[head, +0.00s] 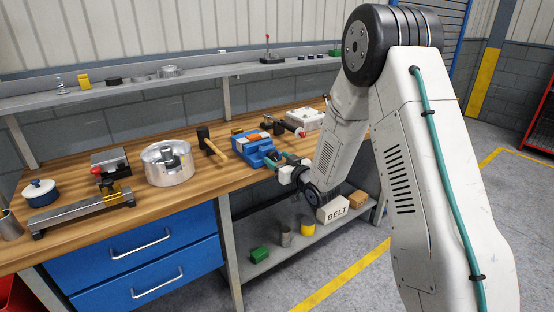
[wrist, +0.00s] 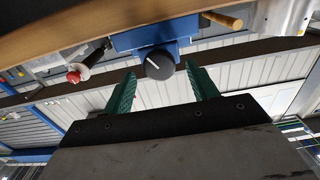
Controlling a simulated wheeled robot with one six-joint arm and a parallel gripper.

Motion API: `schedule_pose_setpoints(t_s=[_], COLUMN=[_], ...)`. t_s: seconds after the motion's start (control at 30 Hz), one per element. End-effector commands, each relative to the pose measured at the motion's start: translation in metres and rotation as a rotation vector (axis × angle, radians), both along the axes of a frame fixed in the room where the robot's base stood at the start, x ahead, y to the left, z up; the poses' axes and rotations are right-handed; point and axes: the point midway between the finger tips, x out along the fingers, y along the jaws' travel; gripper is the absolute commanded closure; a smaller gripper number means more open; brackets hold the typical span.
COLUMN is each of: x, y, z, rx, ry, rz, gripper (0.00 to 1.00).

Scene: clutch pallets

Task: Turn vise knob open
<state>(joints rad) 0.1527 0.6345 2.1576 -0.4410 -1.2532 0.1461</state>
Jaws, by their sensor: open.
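The blue vise (head: 254,148) sits at the front edge of the wooden workbench in the head view, with something orange on its top. In the wrist view its blue body (wrist: 140,38) shows at the top, with a round black knob (wrist: 159,64) facing me. A white line on the knob runs at a slant. My gripper (wrist: 161,82) is open, its two green fingers on either side of the knob. I cannot tell whether either finger touches it. In the head view my gripper (head: 276,160) is at the front of the vise, and the knob is hard to make out there.
A mallet (head: 211,146) and a silver round housing (head: 167,164) lie left of the vise. A red-ended black handle (wrist: 86,66) is close to my gripper in the wrist view. A lower shelf holds a box marked BELT (head: 332,210). Floor before the drawers is clear.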

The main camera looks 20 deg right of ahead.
Motion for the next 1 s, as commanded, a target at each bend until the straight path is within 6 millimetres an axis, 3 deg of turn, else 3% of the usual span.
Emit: schedule_pose_setpoints(t_s=[0.37, 0.4, 0.53, 0.57, 1.0], x=[0.0104, 0.0104, 0.0103, 0.0103, 0.0101], y=[0.0028, 0.0028, 0.0028, 0.0028, 0.0032], z=[0.0001, 0.0001, 0.0001, 0.0001, 0.0000], rx=[0.001, 0.001, 0.001, 0.001, -0.075], ry=[0.001, 0.001, 0.001, 0.001, -0.019], rz=[-0.001, -0.001, -0.001, -0.001, -0.001], gripper=[0.42, 0.44, 0.80, 0.85, 0.85])
